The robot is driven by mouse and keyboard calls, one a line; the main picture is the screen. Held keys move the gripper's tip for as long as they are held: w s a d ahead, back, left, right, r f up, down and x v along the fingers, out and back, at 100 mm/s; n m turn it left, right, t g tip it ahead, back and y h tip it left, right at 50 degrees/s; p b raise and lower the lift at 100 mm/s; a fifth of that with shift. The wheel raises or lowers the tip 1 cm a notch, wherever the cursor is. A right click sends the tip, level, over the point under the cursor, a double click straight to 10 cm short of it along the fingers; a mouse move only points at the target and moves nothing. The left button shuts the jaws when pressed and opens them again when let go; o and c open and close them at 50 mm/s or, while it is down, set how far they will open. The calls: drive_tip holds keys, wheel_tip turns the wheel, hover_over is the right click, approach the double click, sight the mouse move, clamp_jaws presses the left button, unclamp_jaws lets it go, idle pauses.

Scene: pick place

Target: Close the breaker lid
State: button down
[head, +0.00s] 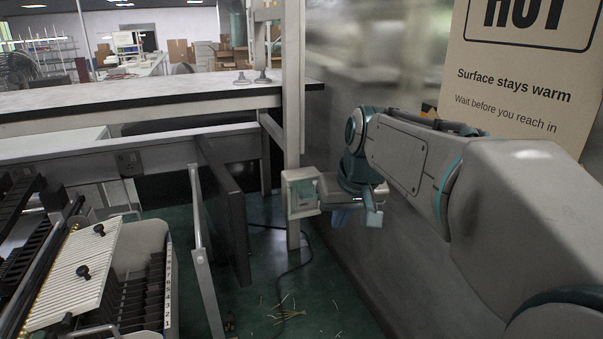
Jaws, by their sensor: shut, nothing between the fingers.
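A small pale box with a greenish front (302,193), which looks like the breaker box, is fixed to a grey upright post near the middle of the head view. A pale grey flap (331,191) stands out from its right side and looks like its lid, swung open. My gripper (358,215) is just right of this flap, pointing down, with its fingers shut and empty. My wrist covers part of the flap's right edge, and I cannot tell whether they touch.
A grey wall with a large "HOT" sign (525,75) runs along the right. A long bench (150,95) crosses behind the post. A machine with a slatted cover (75,270) stands at left. A dark cable (285,272) and straw-like scraps lie on the green floor.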

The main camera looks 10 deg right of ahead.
drive_tip(key=w+d+r+n+t+y+b, duration=0.1)
drive_tip(key=w+r, duration=0.4)
drive_tip(key=w, duration=0.4)
drive_tip(key=w+d+r+t, duration=0.1)
drive_tip(key=w+d+r, duration=0.1)
drive_tip(key=w+r, duration=0.45)
hover_over(312, 185)
drive_tip(key=s+d, duration=0.1)
drive_tip(key=s, duration=0.2)
drive_tip(key=f, duration=0.9)
drive_tip(key=shift+w+d+f, duration=0.15)
drive_tip(key=shift+w+f, duration=0.1)
drive_tip(key=shift+f, duration=0.05)
drive_tip(key=shift+s+f+b, duration=0.15)
drive_tip(key=shift+s+f, duration=0.05)
drive_tip(key=shift+f, duration=0.3)
drive_tip(key=shift+s+f+b, duration=0.15)
drive_tip(key=shift+f, duration=0.3)
drive_tip(key=shift+s+f, duration=0.1)
drive_tip(key=shift+f, duration=0.65)
drive_tip(key=shift+a+f+n, duration=0.1)
drive_tip(key=shift+a+n, duration=0.1)
drive_tip(key=shift+n, duration=0.1)
